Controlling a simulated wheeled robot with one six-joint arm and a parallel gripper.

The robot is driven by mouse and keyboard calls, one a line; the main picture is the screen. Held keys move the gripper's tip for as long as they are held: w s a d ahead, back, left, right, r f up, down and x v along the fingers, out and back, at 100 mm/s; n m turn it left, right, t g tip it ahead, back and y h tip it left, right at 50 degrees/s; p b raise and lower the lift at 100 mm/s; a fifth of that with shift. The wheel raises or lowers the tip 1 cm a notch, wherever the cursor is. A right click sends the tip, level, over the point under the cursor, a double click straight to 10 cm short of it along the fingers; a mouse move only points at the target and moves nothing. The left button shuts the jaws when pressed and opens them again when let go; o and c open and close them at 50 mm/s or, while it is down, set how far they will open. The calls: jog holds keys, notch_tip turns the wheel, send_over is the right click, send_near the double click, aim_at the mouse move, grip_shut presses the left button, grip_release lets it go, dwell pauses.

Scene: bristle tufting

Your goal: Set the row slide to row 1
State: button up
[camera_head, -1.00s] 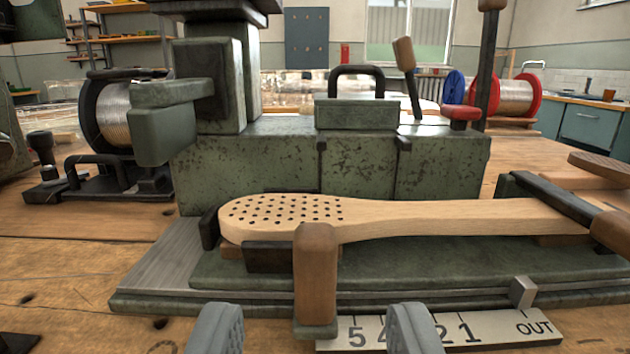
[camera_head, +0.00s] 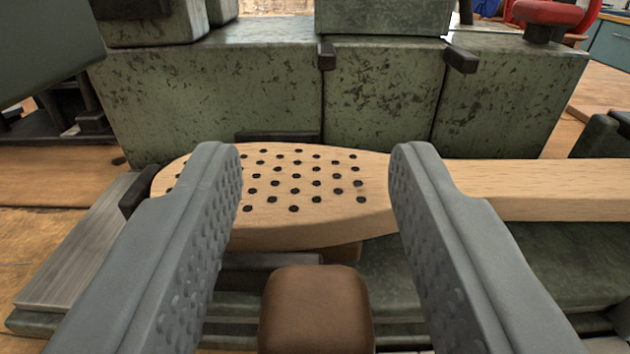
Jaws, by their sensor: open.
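My gripper (camera_head: 315,168) is open, with one grey finger at the left and one at the right of the picture. The brown wooden handle (camera_head: 316,308) of the row slide is low in the middle, between the fingers, with a gap on both sides. The brush blank (camera_head: 480,178), pale wood with several rows of dark holes in its head, lies beyond the handle on the green slide (camera_head: 570,262). The fingertips overlap the brush head in the picture; I cannot tell their height above it. The numbered row scale is hidden or out of view.
The green machine body (camera_head: 225,95) with worn paint stands right behind the brush. A red knob or reel part (camera_head: 555,12) shows at the top right. Bare wooden bench (camera_head: 30,245) shows at the left.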

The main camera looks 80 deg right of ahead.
aim_at(169, 163)
grip_shut()
jog(key=shift+w+a, duration=0.25)
jog(key=shift+w, duration=0.95)
jog(key=shift+w+a, duration=0.2)
jog(key=shift+w, duration=0.95)
grip_release()
jog(key=shift+a, duration=0.1)
jog(key=s+a, duration=0.3)
jog(key=a, duration=1.4)
jog(key=shift+s, duration=0.2)
